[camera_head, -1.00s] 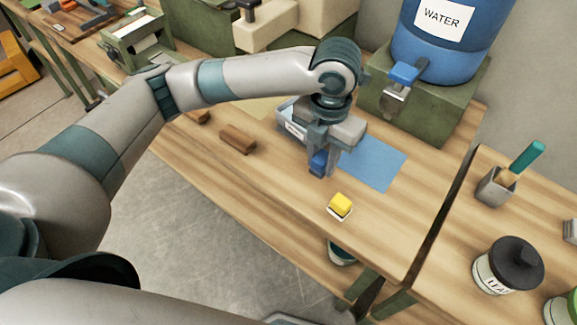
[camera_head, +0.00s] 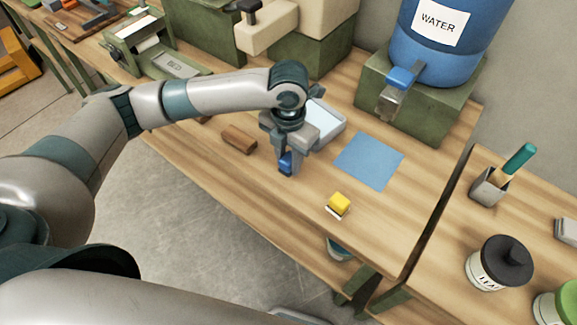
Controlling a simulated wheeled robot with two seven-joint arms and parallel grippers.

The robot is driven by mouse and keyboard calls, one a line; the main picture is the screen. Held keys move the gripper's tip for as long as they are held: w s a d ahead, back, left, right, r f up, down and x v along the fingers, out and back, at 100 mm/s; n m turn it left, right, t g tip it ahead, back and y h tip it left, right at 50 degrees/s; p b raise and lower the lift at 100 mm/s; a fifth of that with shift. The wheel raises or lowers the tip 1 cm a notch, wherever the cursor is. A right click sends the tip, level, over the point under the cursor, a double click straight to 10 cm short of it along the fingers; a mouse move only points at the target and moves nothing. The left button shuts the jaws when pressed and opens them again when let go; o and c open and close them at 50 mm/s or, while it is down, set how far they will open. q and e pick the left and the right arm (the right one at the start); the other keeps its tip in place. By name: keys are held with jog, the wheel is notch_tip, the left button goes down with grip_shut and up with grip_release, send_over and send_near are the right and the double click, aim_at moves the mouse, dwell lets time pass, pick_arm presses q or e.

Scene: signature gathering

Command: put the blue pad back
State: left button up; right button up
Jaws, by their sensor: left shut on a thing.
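My left gripper (camera_head: 287,167) is shut on a small blue thing, which I take for the blue pad (camera_head: 286,160); the fingers hide much of it. It is over the wooden table, left of a flat blue square (camera_head: 369,161) and in front of a pale tray (camera_head: 326,128). Whether the blue pad touches the tabletop I cannot tell. A yellow block with a white base (camera_head: 338,205) sits on the table near the front edge, to the right of the gripper. My right gripper is not in view.
A brown wooden block (camera_head: 239,139) lies left of the gripper. A blue water barrel (camera_head: 447,40) with a tap stands on a green stand (camera_head: 420,110) at the back.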

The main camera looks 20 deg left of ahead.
aim_at(288, 169)
pick_arm(q)
notch_tip(288, 169, down, 3)
jog(key=shift+r+p, duration=0.1)
jog(key=shift+p, duration=0.45)
jog(key=shift+f, duration=0.3)
jog(key=o, duration=0.9)
jog(key=shift+f, duration=0.1)
notch_tip(288, 169, up, 11)
jog(key=b, duration=0.3)
jog(key=shift+r+b, duration=0.3)
jog(key=shift+r, duration=0.35)
jog(key=shift+s, duration=0.1)
